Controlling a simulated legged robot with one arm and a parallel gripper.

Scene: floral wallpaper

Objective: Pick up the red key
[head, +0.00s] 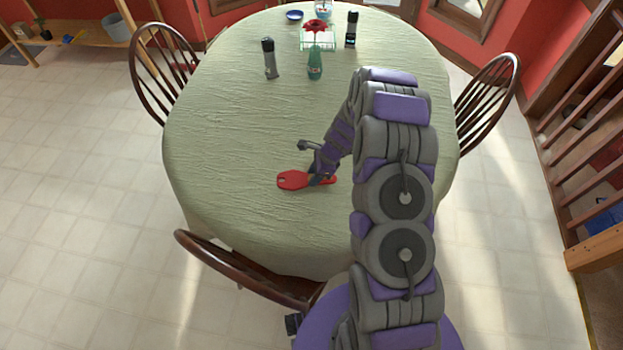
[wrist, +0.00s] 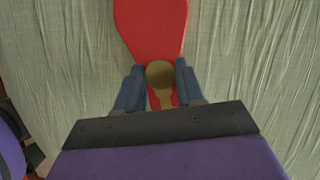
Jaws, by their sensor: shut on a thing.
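The red key (head: 293,180) is over the near middle part of the table with the pale green cloth (head: 230,130). Its round head points left in the head view. My gripper (head: 322,177) is shut on the key's narrower part. In the wrist view the red key (wrist: 150,28) runs up from between the two fingers of my gripper (wrist: 160,88). A tan round shape (wrist: 160,75) shows between the fingers. I cannot tell whether the key touches the cloth or is slightly above it.
A grey bottle (head: 269,58), a green bottle (head: 314,63), a black bottle (head: 352,29), a blue bowl (head: 294,15) and a clear stand with a red flower (head: 317,32) are at the far end. Wooden chairs (head: 240,272) surround the table. The table's left middle is clear.

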